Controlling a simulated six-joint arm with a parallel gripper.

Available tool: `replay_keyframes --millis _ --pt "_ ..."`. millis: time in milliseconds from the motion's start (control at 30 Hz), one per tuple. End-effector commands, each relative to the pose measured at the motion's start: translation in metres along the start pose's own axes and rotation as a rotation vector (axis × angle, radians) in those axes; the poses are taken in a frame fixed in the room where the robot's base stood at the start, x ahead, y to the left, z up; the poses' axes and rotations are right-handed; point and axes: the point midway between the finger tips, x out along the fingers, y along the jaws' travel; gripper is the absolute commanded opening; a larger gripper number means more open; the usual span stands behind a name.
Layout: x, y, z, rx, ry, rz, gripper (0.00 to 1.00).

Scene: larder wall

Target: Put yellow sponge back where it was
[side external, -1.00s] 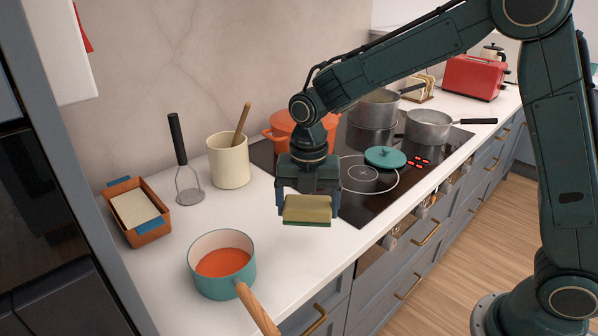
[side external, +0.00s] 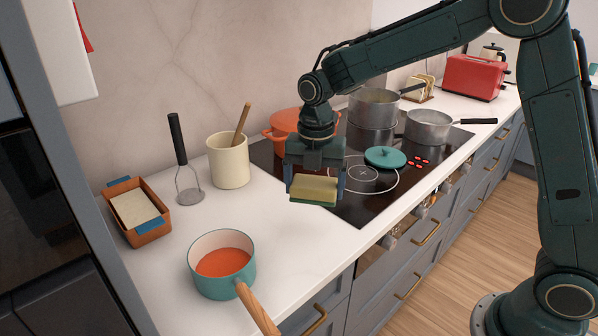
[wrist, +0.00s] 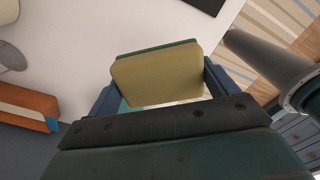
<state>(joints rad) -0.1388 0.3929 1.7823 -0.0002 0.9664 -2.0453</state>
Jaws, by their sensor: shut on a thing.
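The yellow sponge (side external: 314,188) has a green layer on its underside. My gripper (side external: 316,187) is shut on it, one finger at each end, and holds it in the air near the front left corner of the hob. In the wrist view the sponge (wrist: 158,77) sits between the blue fingers of my gripper (wrist: 160,92). Its yellow face shows, with a green edge along the top. The spot on the counter directly beneath the sponge is partly hidden by it.
A teal saucepan (side external: 205,280) of orange soup stands at the front left, its wooden handle pointing forward. An orange-brown box (side external: 153,232), masher (side external: 189,195) and cream utensil pot (side external: 228,168) stand behind it. The hob holds pots and a teal lid (side external: 385,157). White counter (side external: 265,240) is clear between saucepan and hob.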

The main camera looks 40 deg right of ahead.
Motion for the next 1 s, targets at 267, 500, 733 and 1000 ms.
replay_keyframes --millis 267,500,733,1000 --pt "-0.036 -0.026 0.079 0.222 -0.002 0.003 0.64" --pt "-0.071 -0.065 0.142 0.418 -0.001 0.002 0.64" --pt "-0.096 -0.101 0.181 0.558 -0.001 0.001 0.64" --pt "-0.106 -0.118 0.195 0.615 0.001 -0.001 0.64"
